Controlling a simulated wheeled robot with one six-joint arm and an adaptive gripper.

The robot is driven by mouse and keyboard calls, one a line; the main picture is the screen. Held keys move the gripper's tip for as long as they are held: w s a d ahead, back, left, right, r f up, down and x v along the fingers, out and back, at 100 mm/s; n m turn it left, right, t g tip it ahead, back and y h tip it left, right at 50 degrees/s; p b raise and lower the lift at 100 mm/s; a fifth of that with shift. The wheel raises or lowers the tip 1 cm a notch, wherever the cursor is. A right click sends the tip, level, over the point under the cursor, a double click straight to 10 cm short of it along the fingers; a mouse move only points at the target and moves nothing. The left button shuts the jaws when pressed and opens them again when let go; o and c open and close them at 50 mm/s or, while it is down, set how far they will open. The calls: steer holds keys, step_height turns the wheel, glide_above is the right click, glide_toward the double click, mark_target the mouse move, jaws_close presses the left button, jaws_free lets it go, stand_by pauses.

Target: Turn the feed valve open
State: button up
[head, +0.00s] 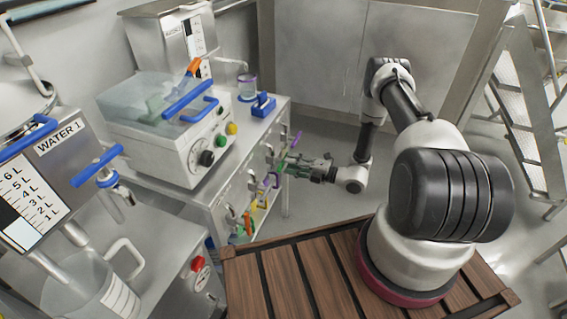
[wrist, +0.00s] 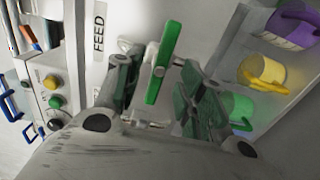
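The feed valve's green lever handle (wrist: 162,62) stands nearly upright, slightly tilted, beside a FEED label (wrist: 98,32) in the wrist view. My gripper (wrist: 160,85) is open, with one finger on each side of the handle. Gaps show between the handle and both fingers, so it does not look gripped. In the head view my gripper (head: 296,165) is at the front panel of the steel cabinet, low and to the right of the white machine. The valve body is largely hidden behind the handle and fingers.
Purple (wrist: 295,28), yellow (wrist: 262,72) and green (wrist: 238,108) fittings line the panel right of my gripper. The white machine (head: 150,140) stands on the cabinet; the WATER 1 tank (head: 60,160) is at left. Floor is clear behind my arm; a ladder (head: 520,110) stands at right.

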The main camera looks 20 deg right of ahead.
mark_target(280, 161)
steer(key=shift+x, duration=1.85)
steer(key=shift+c, duration=0.4)
jaws_close()
